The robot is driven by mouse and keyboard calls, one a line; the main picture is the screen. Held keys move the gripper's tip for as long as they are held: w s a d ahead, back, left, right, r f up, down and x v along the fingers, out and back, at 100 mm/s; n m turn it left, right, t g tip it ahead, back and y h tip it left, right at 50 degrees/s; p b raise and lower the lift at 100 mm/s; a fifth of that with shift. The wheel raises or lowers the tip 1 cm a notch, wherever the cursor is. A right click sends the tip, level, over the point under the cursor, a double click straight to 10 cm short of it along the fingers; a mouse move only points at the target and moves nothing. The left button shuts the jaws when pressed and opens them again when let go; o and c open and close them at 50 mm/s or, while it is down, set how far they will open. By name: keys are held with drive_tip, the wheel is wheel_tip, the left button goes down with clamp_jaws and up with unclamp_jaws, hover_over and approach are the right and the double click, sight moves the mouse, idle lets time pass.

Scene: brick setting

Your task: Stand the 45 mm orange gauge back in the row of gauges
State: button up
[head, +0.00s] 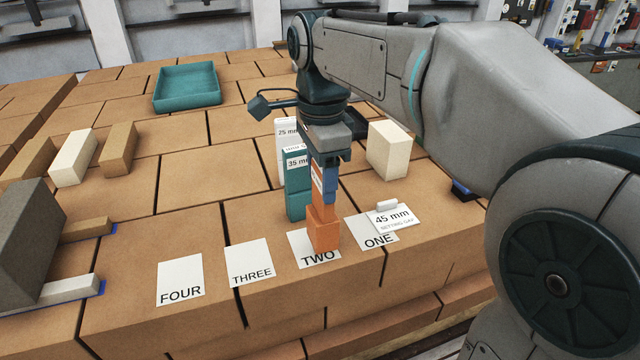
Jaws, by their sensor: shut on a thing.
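My gripper (325,190) is shut on the orange gauge (323,232), gripping its upper part. The gauge is upright, with its label partly covered by a blue part at the jaws. Its lower end overlaps the right side of the card TWO (308,250); I cannot tell whether it touches down. A teal gauge (296,197) marked 35 mm stands close behind on the left. A white gauge (283,136) marked 25 mm stands farther back, with another label partly visible between.
Cards THREE (251,262) and FOUR (180,281) lie to the left with clear brick around them. A cream block (389,149) stands right of my gripper. A teal tray (187,88) is at the back. Several blocks, including a dark one (30,240), stand at left.

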drive_tip(key=shift+f, duration=1.45)
drive_tip(key=shift+f, duration=0.2)
drive_tip(key=o, duration=1.5)
drive_tip(key=shift+r, duration=0.15)
wheel_tip(320, 180, up, 12)
drive_tip(key=shift+r, duration=0.1)
